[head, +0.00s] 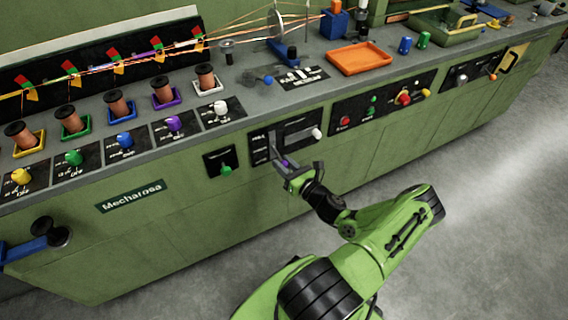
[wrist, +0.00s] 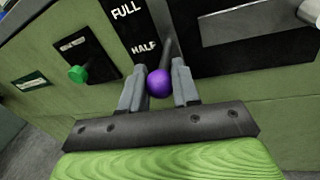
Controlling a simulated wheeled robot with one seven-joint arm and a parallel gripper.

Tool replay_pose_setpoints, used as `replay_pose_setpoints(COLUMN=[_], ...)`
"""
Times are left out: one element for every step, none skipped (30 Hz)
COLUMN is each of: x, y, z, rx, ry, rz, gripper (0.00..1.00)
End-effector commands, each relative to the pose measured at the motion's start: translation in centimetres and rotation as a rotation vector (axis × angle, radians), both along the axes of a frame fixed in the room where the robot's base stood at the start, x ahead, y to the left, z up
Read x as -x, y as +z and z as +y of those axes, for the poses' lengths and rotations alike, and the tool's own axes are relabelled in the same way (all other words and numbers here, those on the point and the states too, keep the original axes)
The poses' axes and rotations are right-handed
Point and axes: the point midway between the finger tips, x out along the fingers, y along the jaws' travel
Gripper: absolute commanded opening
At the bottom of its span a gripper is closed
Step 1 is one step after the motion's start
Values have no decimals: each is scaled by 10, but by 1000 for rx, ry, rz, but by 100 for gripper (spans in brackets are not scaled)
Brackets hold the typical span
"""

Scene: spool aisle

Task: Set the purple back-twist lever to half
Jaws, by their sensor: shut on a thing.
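The purple back-twist lever (wrist: 159,83) shows in the wrist view as a purple ball knob on a dark stem, between the two fingers of my gripper (wrist: 160,88). My gripper is shut on the knob. The black label plate (wrist: 133,22) behind it reads FULL at the top and HALF lower down. The knob sits a little below and right of the HALF mark; any lower mark is hidden by my gripper. In the head view my gripper (head: 287,168) is at the front panel and covers most of the lever.
A green knob (wrist: 77,73) on a black plate is left of the lever. A slotted panel with a white knob (head: 316,133) is to the right. Red, green and yellow controls (head: 404,99) sit farther right. The floor (head: 440,240) before the cabinet is clear.

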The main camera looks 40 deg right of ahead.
Motion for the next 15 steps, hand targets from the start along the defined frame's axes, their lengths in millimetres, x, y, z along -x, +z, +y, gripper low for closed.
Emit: replay_pose_setpoints(x=[0, 0, 0, 0, 0, 0, 1, 1, 1, 1, 1, 1, 1, 1, 1], y=[6, 8, 10, 10, 11, 11, 11, 10, 9, 8, 8, 8, 8, 8, 7], z=[1, 1, 1, 1, 1, 1, 0, 0, 0, 0, 0, 0, 0, 0, 0], rx=[-4, -6, -10, -14, -16, -18, -20, -22, -22, -22, -22, -22, -22, -22, -22], ry=[2, 3, 3, 3, 3, 2, 1, 1, 1, 0, 0, -1, 0, 0, 0], rz=[20, 31, 47, 57, 67, 76, 81, 84, 85, 85, 84, 83, 83, 83, 83], gripper=[0, 0, 0, 0, 0, 0, 0, 0, 0, 0, 0, 0, 0, 0, 0])
